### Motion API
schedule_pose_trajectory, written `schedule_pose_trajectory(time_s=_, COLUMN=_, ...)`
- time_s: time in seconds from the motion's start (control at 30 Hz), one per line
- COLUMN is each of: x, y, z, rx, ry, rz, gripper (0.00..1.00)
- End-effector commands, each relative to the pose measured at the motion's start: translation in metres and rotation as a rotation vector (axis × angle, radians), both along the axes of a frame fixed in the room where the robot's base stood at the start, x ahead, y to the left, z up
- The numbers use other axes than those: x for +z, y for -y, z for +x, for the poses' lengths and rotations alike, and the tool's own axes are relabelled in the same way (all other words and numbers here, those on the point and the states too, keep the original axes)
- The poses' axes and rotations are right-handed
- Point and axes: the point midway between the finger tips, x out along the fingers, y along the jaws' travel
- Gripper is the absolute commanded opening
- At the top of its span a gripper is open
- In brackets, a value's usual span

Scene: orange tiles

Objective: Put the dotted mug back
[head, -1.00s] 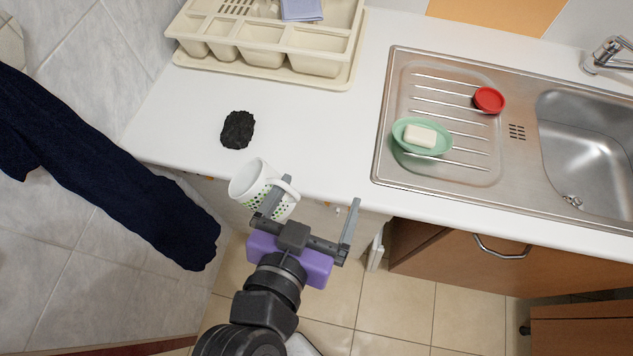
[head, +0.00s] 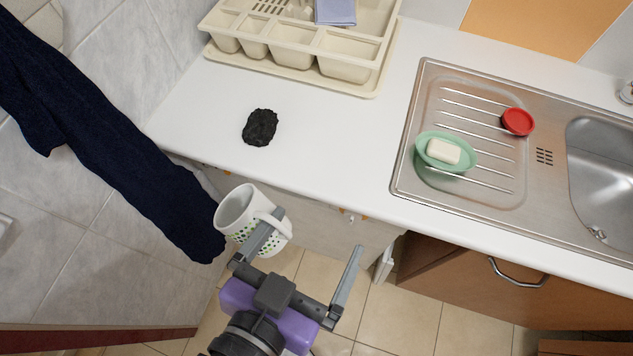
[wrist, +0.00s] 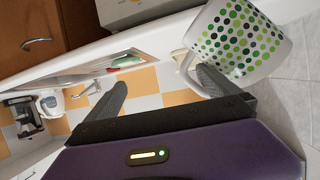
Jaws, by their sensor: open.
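The white mug with green and dark dots (head: 238,207) is in the air in front of the counter's front edge, tilted with its mouth up and to the left. My gripper (head: 319,230) is open, with its fingers wide apart. Its left finger overlaps the mug's handle and seems to pass through the loop; the right finger is free. In the wrist view, the dotted mug (wrist: 238,40) is at the upper right, with its handle by the right-hand finger of my gripper (wrist: 162,78). Nothing shows between the fingers.
The white counter (head: 330,140) holds a black lump (head: 260,127), a cream rack (head: 290,75) and a sink (head: 600,170). A green soap dish (head: 425,155) and a red round item (head: 517,121) are on the drainboard. Clear counter surrounds the black lump.

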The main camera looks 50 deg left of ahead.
Motion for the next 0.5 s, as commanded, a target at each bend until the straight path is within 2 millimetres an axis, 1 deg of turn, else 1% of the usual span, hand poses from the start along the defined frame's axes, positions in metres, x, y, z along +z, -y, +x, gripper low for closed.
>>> schedule_pose_trajectory(time_s=0.13, x=0.0009, y=-0.0002, z=0.0001, rx=0.001, ry=0.001, rz=0.002, gripper=1.00)
schedule_pose_trajectory(time_s=0.17, x=0.0008, y=-0.0002, z=0.0001, rx=0.001, ry=0.001, rz=0.002, gripper=0.98)
schedule_pose_trajectory(time_s=0.2, x=0.0008, y=-0.0002, z=0.0001, rx=0.001, ry=0.001, rz=0.002, gripper=0.90)
schedule_pose_trajectory(time_s=0.27, x=0.0007, y=-0.0002, z=0.0002, rx=0.001, ry=0.001, rz=0.002, gripper=0.78)
schedule_pose_trajectory(time_s=0.3, x=0.0007, y=-0.0002, z=0.0002, rx=0.001, ry=0.001, rz=0.002, gripper=0.71)
schedule_pose_trajectory(time_s=0.37, x=0.0007, y=-0.0003, z=0.0002, rx=0.001, ry=0.001, rz=0.002, gripper=0.59)
schedule_pose_trajectory(time_s=0.5, x=0.0007, y=-0.0003, z=0.0003, rx=0.001, ry=0.001, rz=0.002, gripper=0.31)
